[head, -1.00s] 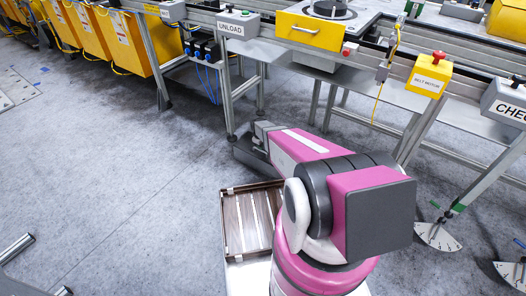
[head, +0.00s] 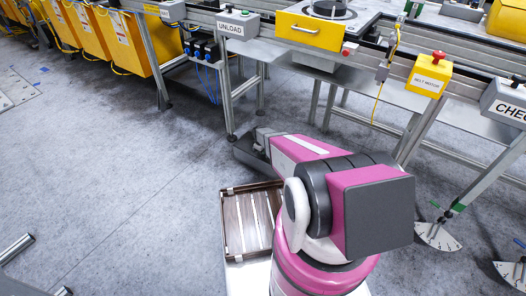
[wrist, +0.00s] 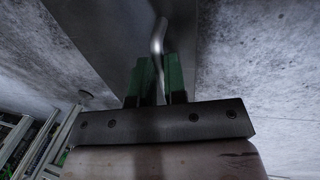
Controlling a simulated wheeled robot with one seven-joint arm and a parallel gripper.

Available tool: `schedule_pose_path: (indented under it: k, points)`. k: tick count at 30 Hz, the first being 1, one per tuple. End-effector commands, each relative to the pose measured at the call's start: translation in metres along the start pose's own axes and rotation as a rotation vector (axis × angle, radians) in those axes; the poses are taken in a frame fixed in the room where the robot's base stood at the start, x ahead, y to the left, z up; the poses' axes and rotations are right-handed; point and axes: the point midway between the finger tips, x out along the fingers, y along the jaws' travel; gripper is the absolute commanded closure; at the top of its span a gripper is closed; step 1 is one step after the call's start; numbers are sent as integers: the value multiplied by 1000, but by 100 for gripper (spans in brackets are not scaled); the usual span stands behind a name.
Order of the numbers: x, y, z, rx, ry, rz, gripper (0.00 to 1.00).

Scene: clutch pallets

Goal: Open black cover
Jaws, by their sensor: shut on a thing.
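In the wrist view a dark, smooth panel (wrist: 110,30), which looks like the black cover, lies beyond my fingers. A bent metal handle (wrist: 158,38) stands out from it. My gripper (wrist: 158,66) has two green fingers, one on each side of the handle's lower bar, and is shut on it. In the head view my pink arm reaches down toward the floor below the conveyor line. A dark flat piece (head: 250,157) shows beside the arm's far end; I cannot tell whether it is the cover. My fingers and the handle are hidden there.
A conveyor frame with metal legs (head: 229,110) stands just beyond my arm. The UNLOAD box (head: 238,24), a yellow drawer (head: 312,32) and a yellow button box (head: 430,75) are on it. A wooden slatted tray (head: 229,222) sits by my base.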

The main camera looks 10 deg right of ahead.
Motion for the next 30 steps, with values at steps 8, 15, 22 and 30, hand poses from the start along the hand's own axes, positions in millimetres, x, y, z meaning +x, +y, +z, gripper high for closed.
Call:
schedule_pose_path:
  k: [8,15,22,30]
  points:
    - [-8,7,0,2,1,-58,100]
    - [-25,26,-1,3,2,-217,100]
    - [-44,54,-2,2,2,-430,100]
    - [-57,84,-2,1,2,-647,100]
